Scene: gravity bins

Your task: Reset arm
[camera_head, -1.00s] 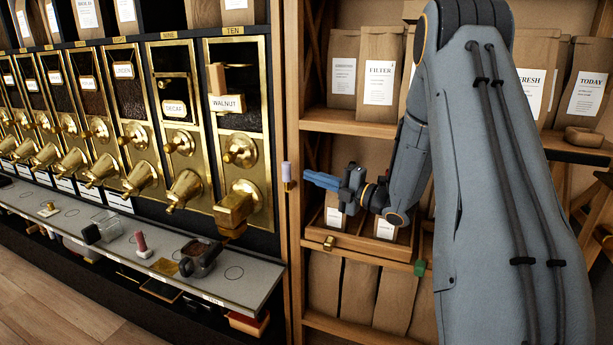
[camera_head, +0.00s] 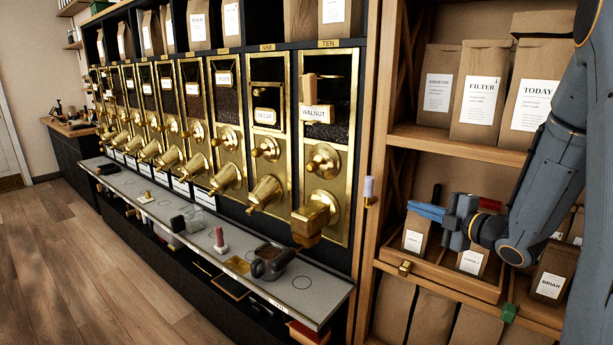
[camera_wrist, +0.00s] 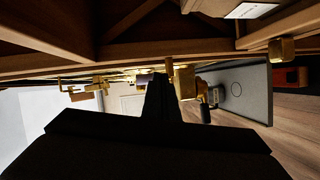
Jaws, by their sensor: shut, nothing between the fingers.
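My gripper (camera_head: 428,211) is at the right of the head view, in front of the wooden shelf unit (camera_head: 452,148). My arm comes in from the right edge.
A row of brass-fronted gravity bins (camera_head: 323,145) fills the left and middle. Wooden floor (camera_head: 60,260) is clear at the left. Paper bags (camera_head: 480,108) stand on the shelf.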

